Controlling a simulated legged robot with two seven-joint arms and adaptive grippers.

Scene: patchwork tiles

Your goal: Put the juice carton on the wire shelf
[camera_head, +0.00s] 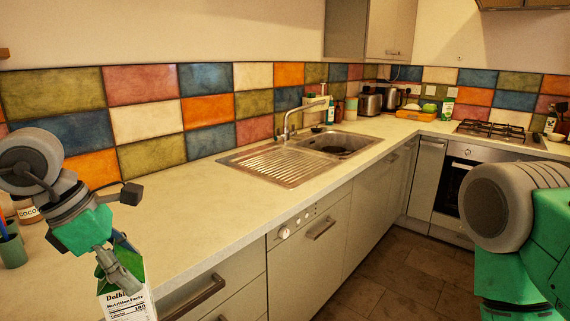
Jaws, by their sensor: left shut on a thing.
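My left gripper (122,272) is at the lower left, pointing down and shut on the juice carton (128,303). The carton is white with green parts, a "Dalbi..." name and a nutrition panel on its side. It is in front of the counter's edge in the picture, and its lower part is cut off by the frame. I cannot tell its height against the counter. My right arm fills the right edge, but its gripper is out of the frame. I do not see a wire shelf in this view.
The pale counter (215,205) is clear left of the sink (285,162). A cocoa jar (27,212) and a green cup (11,250) stand at the far left. A toaster (371,101), a kettle (391,98) and a hob (497,130) are at the back.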

